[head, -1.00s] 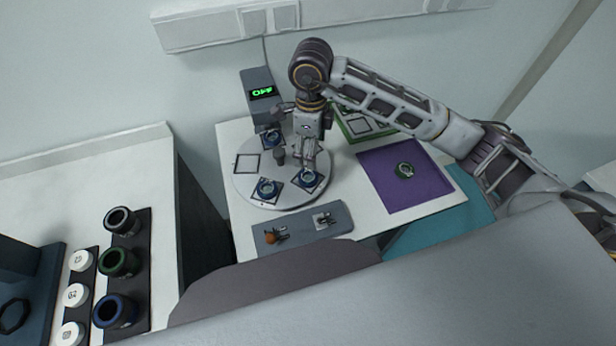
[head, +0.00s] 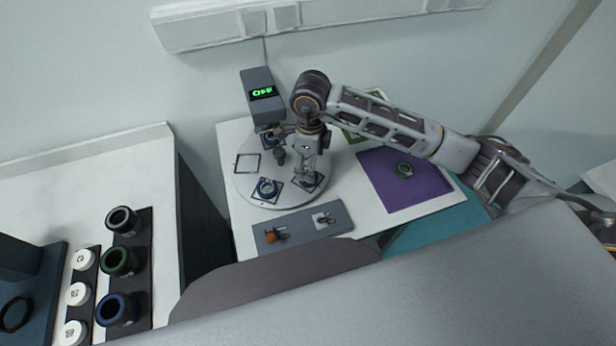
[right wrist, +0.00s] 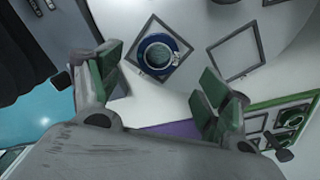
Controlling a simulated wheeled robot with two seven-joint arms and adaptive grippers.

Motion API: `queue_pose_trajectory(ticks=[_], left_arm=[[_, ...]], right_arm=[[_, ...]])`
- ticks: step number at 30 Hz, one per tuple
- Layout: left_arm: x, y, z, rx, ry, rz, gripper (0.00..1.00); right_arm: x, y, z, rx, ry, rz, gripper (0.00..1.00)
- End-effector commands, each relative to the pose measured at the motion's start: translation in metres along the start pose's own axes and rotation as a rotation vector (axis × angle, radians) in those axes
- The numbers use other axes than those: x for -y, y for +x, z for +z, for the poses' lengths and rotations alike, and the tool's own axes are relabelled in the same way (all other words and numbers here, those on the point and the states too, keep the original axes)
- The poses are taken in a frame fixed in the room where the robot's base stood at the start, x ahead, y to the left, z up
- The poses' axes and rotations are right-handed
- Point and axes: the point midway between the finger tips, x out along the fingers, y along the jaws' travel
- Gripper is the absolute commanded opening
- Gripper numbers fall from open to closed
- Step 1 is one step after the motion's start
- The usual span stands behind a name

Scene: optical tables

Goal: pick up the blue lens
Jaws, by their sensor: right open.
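My left gripper is out of view.
A grey box with a green display (head: 263,92) stands behind the turntable. A small dark post (head: 280,155) rises from its middle. A grey tray (head: 300,229) is in front.

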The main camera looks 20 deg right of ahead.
Motion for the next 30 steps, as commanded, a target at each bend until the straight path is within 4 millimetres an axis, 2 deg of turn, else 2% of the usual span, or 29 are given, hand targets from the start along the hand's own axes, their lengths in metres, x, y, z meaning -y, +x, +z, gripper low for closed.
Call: queue_pose_trajectory(ticks=[18, 30], left_arm=[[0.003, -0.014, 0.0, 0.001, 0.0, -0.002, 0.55], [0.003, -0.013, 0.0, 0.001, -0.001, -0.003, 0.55]], right_arm=[[-0.004, 0.049, 0.002, -0.001, 0.001, 0.001, 0.78], [-0.004, 0.05, 0.002, -0.001, 0.0, 0.0, 0.78]])
